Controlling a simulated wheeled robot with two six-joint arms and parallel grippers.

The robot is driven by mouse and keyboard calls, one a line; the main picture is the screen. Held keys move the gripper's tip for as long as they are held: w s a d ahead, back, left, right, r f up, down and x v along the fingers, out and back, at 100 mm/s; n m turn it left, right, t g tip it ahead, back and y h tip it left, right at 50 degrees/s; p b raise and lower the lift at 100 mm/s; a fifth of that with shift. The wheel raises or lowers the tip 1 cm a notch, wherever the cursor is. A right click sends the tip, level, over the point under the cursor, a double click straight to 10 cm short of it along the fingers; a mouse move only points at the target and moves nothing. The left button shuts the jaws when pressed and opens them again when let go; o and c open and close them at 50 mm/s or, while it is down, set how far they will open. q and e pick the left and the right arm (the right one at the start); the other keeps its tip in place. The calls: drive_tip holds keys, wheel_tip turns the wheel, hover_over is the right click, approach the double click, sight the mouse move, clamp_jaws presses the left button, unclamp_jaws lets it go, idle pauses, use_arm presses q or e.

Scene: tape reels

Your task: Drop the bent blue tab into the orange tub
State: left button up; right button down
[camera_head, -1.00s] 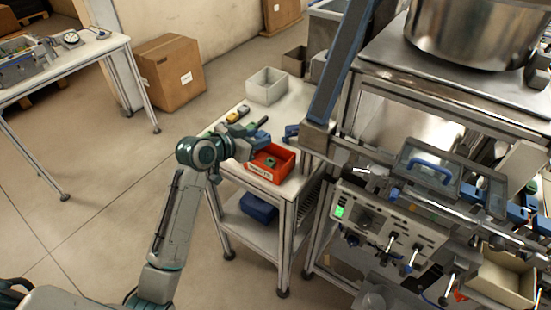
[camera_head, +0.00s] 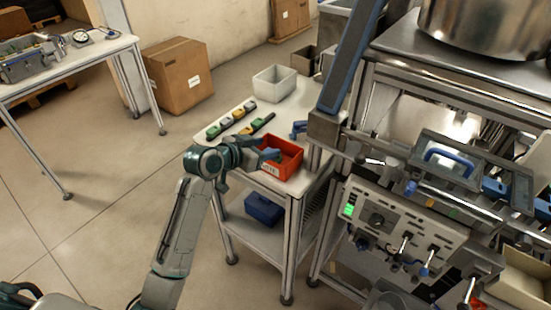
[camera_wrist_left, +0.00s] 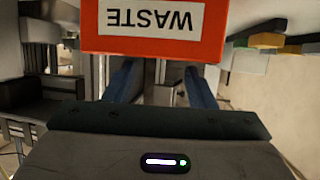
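The orange tub (camera_head: 291,168), labelled WASTE, stands on the small side table. It also fills the top of the left wrist view (camera_wrist_left: 214,40), its label upside down. A bent blue piece (camera_head: 298,128), which looks like the blue tab, is on the table behind the tub, beside the metal post. My left gripper (camera_head: 266,149) is at the tub's left side, close to its rim. In the left wrist view its two blue fingers (camera_wrist_left: 160,85) are wide apart, with nothing seen held between them. Whether they touch the tub I cannot tell. My right gripper is out of view.
Several green and yellow pieces (camera_head: 238,113) and a dark yellow-marked piece (camera_head: 257,125) lie left of the tub. A pale bin (camera_head: 274,84) stands behind them. A blue container (camera_head: 264,208) sits on the lower shelf. The machine frame (camera_head: 330,130) stands close on the right.

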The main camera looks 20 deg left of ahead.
use_arm(q)
drive_tip(key=shift+o, duration=0.9)
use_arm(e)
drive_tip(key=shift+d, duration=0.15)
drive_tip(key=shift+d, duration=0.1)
use_arm(q)
drive_tip(key=shift+s+a, duration=0.1)
drive_tip(key=shift+s, duration=0.1)
drive_tip(key=b+v, duration=0.2)
drive_tip(key=v, duration=0.8)
drive_tip(key=shift+s, duration=0.15)
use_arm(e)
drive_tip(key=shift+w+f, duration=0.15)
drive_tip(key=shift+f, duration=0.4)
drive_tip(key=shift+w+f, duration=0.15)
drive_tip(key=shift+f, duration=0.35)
use_arm(q)
drive_tip(key=shift+r, duration=0.1)
